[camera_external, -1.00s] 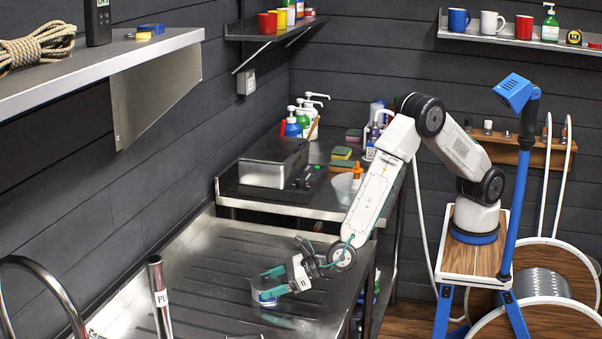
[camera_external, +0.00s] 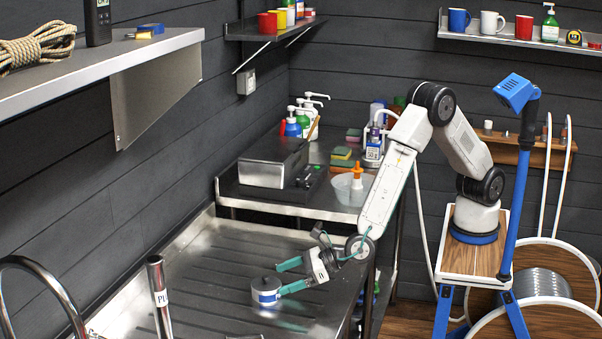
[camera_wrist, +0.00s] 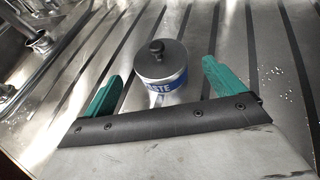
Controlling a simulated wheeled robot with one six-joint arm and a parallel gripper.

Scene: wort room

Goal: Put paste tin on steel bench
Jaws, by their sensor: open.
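The paste tin (camera_external: 266,291) is a small round tin with a grey lid, a dark knob and a blue-and-white label. It stands upright on the ribbed steel bench (camera_external: 205,268). In the wrist view the tin (camera_wrist: 161,66) shows part of its label, "STE", and sits beyond and between the green fingertips. My gripper (camera_external: 285,277) is open, with its green fingers beside the tin at its right. In the wrist view the gripper (camera_wrist: 160,82) holds nothing, and a gap shows between each finger and the tin.
A steel post (camera_external: 159,297) and a curved metal tube (camera_external: 45,285) rise at the front left. Behind, a higher counter holds a steel box (camera_external: 272,162), bottles and a clear tub (camera_external: 347,188). The ribbed bench around the tin is mostly clear.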

